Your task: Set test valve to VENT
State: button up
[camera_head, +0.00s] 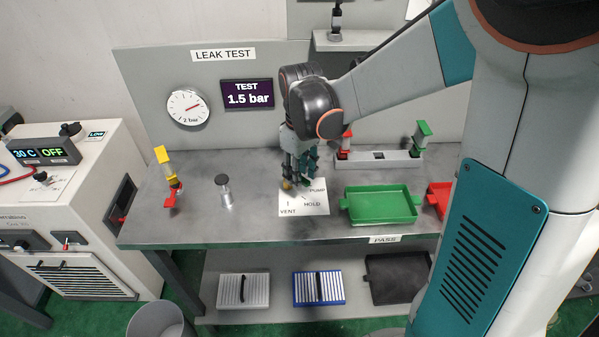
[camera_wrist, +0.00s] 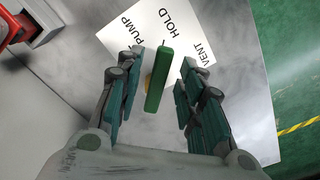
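The test valve's green handle (camera_wrist: 161,80) stands over a white label plate (camera_wrist: 236,100) marked PUMP, HOLD and VENT. In the wrist view, the handle's far end points at the HOLD mark. My gripper (camera_wrist: 162,66) is open, with one finger on each side of the handle and visible gaps between. In the head view, my gripper (camera_head: 300,168) points down over the back of the label plate (camera_head: 310,207) and hides most of the valve. The TEST display (camera_head: 248,95) reads 1.5 bar, and a round gauge (camera_head: 188,108) hangs left of it.
A green tray (camera_head: 381,224) lies right of the plate, with a red tray (camera_head: 438,198) beyond. A grey fixture (camera_head: 378,160) with red and green parts stands behind. A yellow-and-red part (camera_head: 168,180) and a metal cylinder (camera_head: 225,194) stand left on the bench.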

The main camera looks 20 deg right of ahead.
grip_shut()
jog(key=shift+a+m, duration=0.1)
jog(key=shift+m, duration=0.2)
jog(key=m, duration=0.1)
jog(key=a+m, duration=0.1)
jog(key=m+p, duration=0.1)
jog(key=m, duration=0.1)
jog(key=shift+s+a, duration=0.25)
jog(key=shift+a, duration=0.1)
jog(key=shift+w+a+m, duration=0.1)
jog(key=shift+a+m, duration=0.3)
jog(key=shift+m, duration=0.7)
jog(key=shift+w+a+m, duration=0.1)
jog(key=shift+a+m, duration=0.3)
jog(key=shift+m, duration=0.7)
grip_release()
